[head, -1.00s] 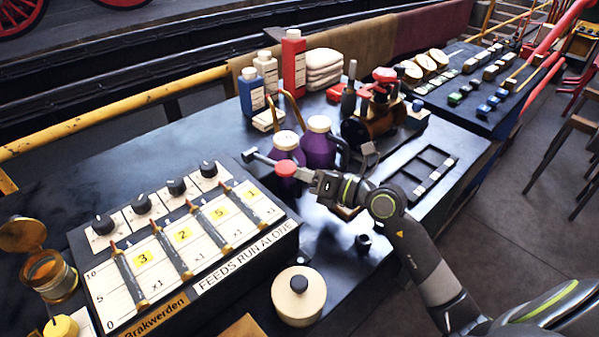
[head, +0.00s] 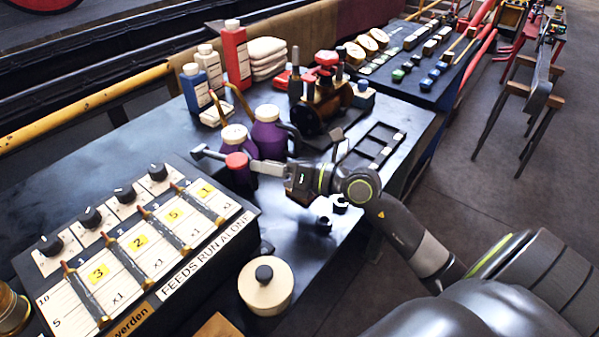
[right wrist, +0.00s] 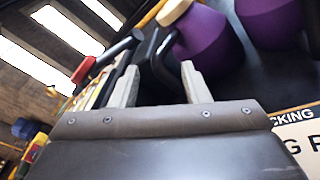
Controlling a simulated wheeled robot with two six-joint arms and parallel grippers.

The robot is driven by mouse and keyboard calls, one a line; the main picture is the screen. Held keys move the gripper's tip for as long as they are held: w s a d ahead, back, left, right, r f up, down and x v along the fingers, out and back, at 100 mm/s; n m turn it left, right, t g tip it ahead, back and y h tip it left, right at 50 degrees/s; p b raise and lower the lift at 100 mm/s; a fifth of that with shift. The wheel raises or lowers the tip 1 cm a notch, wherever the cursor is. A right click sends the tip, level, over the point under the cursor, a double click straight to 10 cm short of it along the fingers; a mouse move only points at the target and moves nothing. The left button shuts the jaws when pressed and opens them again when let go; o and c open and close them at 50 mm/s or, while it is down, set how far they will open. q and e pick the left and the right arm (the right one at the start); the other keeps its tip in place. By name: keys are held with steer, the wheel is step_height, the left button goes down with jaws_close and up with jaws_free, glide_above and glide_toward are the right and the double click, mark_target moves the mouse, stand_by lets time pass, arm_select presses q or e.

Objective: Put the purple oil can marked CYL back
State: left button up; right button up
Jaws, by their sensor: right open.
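Two purple oil cans with cream caps stand side by side on the dark bench, a front one (head: 238,180) and a rear one (head: 266,137). The CYL marking is not readable on either. They also show in the right wrist view, one left (right wrist: 207,36) and one right (right wrist: 272,20). My right gripper (head: 254,167) is open, just right of the front can. In the right wrist view a black can handle (right wrist: 159,58) appears between its spread fingers (right wrist: 160,80); I cannot tell how deep it sits. My left gripper is out of view.
A grey lever with a red grip (head: 237,160) stands before the front can. The gauge panel (head: 130,250) is left; a cream lidded pot (head: 266,290) is in front. A slotted black rack (head: 372,146) and brass apparatus (head: 322,108) are right. Bottles (head: 236,55) stand behind.

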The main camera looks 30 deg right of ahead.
steer(key=v, duration=0.8)
steer(key=shift+b, duration=0.4)
